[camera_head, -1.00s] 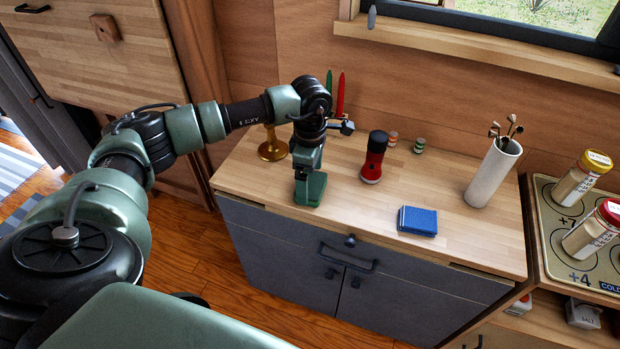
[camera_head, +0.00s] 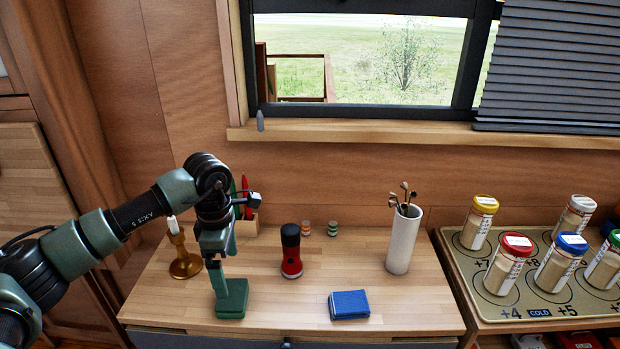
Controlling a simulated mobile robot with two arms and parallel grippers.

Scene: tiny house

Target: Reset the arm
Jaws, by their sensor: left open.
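My left arm comes in from the left, and its gripper (camera_head: 231,290) points down over the left part of the wooden counter (camera_head: 270,312). The green jaw part is low, close to the counter top; I cannot tell whether it touches. I see nothing held in it. A brass candlestick (camera_head: 184,262) with a white candle stands just left of the gripper. A red and black flashlight (camera_head: 291,252) stands upright to its right. My right gripper is not in view.
A white vase (camera_head: 403,240) holds thin sticks. Two small striped items (camera_head: 333,229) and a wooden holder (camera_head: 247,225) with red and green sticks stand behind. Several jars (camera_head: 508,264) sit on a tray at right. The middle-right counter is clear.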

